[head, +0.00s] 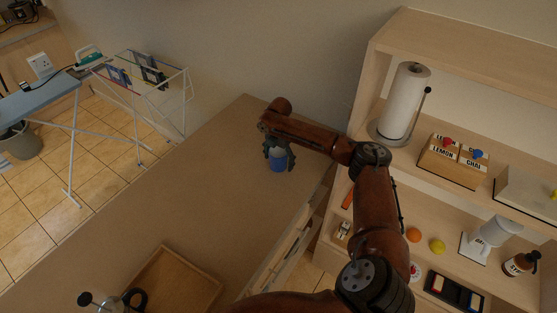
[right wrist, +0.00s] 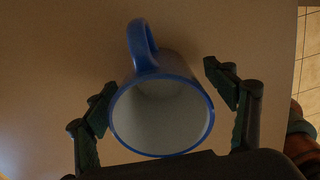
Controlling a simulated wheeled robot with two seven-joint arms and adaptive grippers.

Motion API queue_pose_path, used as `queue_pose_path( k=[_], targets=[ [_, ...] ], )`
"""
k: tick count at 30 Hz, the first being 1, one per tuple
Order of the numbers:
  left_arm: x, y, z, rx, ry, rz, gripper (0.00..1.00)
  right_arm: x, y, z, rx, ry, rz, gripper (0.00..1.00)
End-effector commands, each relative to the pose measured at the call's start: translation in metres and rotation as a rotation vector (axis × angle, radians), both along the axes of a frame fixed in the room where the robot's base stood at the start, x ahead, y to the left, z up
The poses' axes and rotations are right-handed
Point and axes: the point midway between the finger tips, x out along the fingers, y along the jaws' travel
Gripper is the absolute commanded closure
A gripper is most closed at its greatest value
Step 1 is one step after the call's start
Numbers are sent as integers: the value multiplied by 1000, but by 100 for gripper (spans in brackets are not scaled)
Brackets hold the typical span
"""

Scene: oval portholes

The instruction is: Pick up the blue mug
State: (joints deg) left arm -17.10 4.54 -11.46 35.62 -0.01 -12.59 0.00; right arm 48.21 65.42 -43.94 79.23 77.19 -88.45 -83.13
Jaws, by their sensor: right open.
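The blue mug (head: 278,164) stands on the wooden counter below my right gripper (head: 279,155) in the head view. In the right wrist view the mug (right wrist: 160,112) shows its blue rim, pale inside and a handle pointing to the top of the picture. My right gripper (right wrist: 166,100) is open, with one finger on each side of the mug. A gap shows between the right finger and the mug; the left finger is very close to the rim, and I cannot tell whether it touches. My left gripper is not in view.
A wooden tray (head: 151,286) and a French press (head: 108,300) are at the counter's near end. The counter (head: 205,200) around the mug is clear.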

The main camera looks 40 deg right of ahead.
Motion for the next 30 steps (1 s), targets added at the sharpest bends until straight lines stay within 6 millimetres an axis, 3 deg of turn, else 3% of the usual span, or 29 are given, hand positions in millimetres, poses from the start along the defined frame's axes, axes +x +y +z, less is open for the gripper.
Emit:
queue_pose_path(
  k=[3,27,30],
  targets=[
    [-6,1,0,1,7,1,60,0,0,1,0,-1,0,23],
    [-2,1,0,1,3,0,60,0,0,1,0,-1,0,78],
    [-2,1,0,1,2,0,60,1,0,2,0,-3,0,79]
  ],
)
